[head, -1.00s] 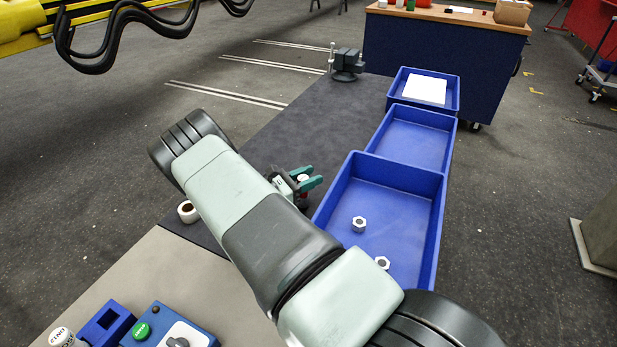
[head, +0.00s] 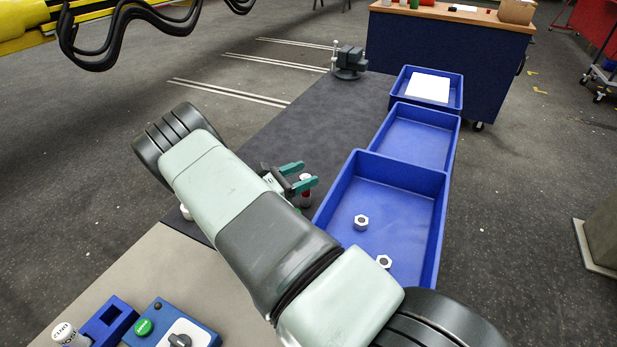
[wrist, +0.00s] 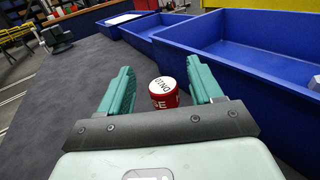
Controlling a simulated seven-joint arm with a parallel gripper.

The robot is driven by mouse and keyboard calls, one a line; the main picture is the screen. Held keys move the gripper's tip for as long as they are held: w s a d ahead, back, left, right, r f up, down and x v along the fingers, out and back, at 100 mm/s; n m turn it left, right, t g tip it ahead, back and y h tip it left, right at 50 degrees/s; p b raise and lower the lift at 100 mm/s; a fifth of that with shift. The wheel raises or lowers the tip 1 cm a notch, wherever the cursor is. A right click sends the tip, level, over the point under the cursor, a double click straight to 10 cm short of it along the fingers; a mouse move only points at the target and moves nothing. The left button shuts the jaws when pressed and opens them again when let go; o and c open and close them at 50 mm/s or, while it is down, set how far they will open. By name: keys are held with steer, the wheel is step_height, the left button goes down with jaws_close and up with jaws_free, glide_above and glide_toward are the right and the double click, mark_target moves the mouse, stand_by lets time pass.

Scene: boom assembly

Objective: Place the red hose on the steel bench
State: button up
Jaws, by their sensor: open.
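The red hose piece (wrist: 163,96) is a short upright red cylinder with a white lettered top. In the wrist view it stands on the dark surface, seen between the two green fingers of my gripper (wrist: 159,77). The fingers are open and apart from it, with nothing held. In the head view the red piece (head: 306,199) shows only partly, beside the fingers of my gripper (head: 300,175) and left of the near blue bin. A pale grey bench surface (head: 120,270) lies at the lower left; I cannot tell if it is the steel bench.
Blue bins (head: 393,165) line the right edge of the dark mat (head: 300,130); the nearest holds two nuts (head: 361,222). A vise (head: 349,62) stands at the far end. A blue button box (head: 172,325) and a white cylinder (head: 66,334) sit at the near left.

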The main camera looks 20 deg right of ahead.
step_height(320, 180, up, 5)
steer(key=shift+r, duration=0.1)
steer(key=s+r+m+g+y, duration=0.5)
steer(key=s+r+m+y, duration=0.6)
steer(key=r, duration=0.8)
steer(key=s+a+r+m+t+y, duration=0.2)
steer(key=s+r+m, duration=0.1)
steer(key=s, duration=0.4)
steer(key=s+a+r+m+t+y, duration=0.2)
steer(key=s+a+r+m, duration=0.1)
steer(key=s, duration=0.4)
steer(key=s+a+r+m+t+y, duration=0.2)
steer(key=s+a+r, duration=0.1)
steer(key=s, duration=0.5)
steer(key=shift+r+m, duration=0.4)
steer(key=shift+r, duration=0.45)
steer(key=shift+s+a+t+y, duration=0.25)
steer(key=shift+s+t+y, duration=0.05)
steer(key=shift+s, duration=0.05)
steer(key=shift+c, duration=0.2)
